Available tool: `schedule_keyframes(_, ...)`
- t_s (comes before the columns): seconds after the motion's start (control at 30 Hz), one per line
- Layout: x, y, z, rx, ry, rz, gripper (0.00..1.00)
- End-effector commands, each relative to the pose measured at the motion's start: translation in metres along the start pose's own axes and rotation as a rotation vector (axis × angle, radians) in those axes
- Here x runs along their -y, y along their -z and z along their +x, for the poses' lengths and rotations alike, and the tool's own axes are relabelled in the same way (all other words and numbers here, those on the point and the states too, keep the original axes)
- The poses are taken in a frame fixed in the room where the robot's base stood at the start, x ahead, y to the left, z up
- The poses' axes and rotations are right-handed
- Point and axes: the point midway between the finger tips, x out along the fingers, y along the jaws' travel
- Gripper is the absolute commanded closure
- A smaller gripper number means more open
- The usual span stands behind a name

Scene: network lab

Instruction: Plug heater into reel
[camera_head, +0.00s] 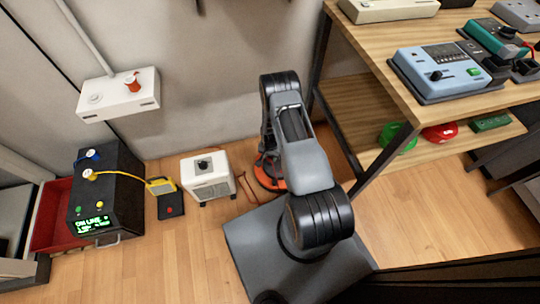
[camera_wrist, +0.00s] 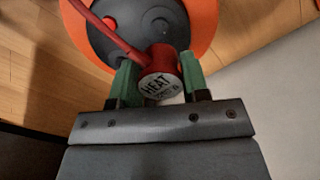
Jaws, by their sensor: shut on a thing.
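My gripper (camera_wrist: 160,80) has green fingertips in the wrist view. It is shut on a red round plug (camera_wrist: 160,88) with "HEAT" on its pale end. A red cord (camera_wrist: 108,32) runs from the plug to the upper left. The orange reel (camera_wrist: 205,22) with a dark hub (camera_wrist: 130,20) lies just beyond the plug. The plug overlaps the hub in the picture; I cannot tell whether they touch. In the head view, the reel (camera_head: 265,180) is on the floor, partly hidden by my arm, which also hides the gripper. The white heater (camera_head: 208,180) stands left of it.
A black power unit (camera_head: 120,197) with a lit display stands at left beside a red bin (camera_head: 52,215). A white wall box (camera_head: 115,97) holds a red plug. A wooden workbench (camera_head: 350,50) with instruments is at right.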

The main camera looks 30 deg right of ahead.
Motion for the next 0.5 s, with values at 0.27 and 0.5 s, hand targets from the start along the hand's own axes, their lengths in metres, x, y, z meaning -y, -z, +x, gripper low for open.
schedule_keyframes(0.27, 0.000, 0.000, 0.019, 0.000, 0.000, 0.000, 0.82)
schedule_keyframes(0.5, 0.000, 0.000, 0.040, 0.000, 0.000, 0.000, 0.82)
